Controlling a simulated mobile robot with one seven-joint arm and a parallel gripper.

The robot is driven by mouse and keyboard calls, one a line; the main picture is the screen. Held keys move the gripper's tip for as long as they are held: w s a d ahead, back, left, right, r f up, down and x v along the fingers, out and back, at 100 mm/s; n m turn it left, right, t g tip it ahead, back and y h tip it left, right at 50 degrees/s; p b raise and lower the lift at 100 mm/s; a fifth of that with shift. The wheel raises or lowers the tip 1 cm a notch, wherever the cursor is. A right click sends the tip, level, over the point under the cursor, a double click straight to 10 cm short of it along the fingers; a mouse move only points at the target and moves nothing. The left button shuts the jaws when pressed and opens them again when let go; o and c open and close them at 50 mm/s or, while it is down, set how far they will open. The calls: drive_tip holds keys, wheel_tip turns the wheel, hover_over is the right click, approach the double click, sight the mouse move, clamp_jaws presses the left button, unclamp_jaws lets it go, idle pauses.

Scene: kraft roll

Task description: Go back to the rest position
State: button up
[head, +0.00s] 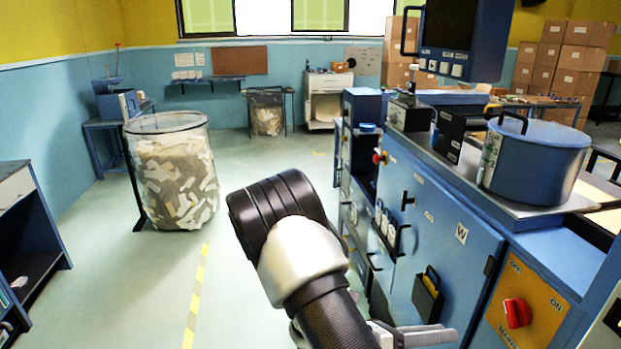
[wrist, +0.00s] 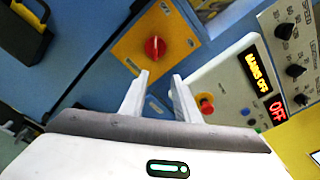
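My gripper (wrist: 160,76) shows in the wrist view with its two pale fingers apart and nothing between them. Beyond the fingertips is a red rotary switch (wrist: 154,47) on an orange plate; the fingers are not around it. In the head view the switch (head: 517,313) is at the lower right, on the front of the blue machine (head: 440,215). My arm reaches from the middle to the bottom edge, and part of my gripper (head: 425,336) shows low, left of the switch.
A control panel (wrist: 230,85) with a red button and lit displays reading "MAINS OFF" and "OFF" is right of the fingers. A lidded blue pot (head: 535,165) sits on the machine. A mesh bin of paper scraps (head: 175,175) stands left. The floor between is clear.

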drive_tip(key=s+a+r+m+t+y, duration=0.1)
drive_tip(key=s+a+r+m+y, duration=0.2)
drive_tip(key=a+r+m+y, duration=0.2)
drive_tip(key=s+a+r+m+t+y, duration=0.2)
drive_tip(key=s+a+r+m+y, duration=0.2)
drive_tip(key=r+m, duration=0.6)
drive_tip(key=s+a+r+m+t+y+p, duration=0.1)
drive_tip(key=s+a+r+m+t+y, duration=0.1)
drive_tip(key=s+a+r+m+y, duration=0.2)
wheel_tip(320, 180, up, 4)
drive_tip(key=a+m+y, duration=0.3)
drive_tip(key=m+y, duration=0.1)
drive_tip(key=m, duration=0.3)
drive_tip(key=shift+f, duration=0.2)
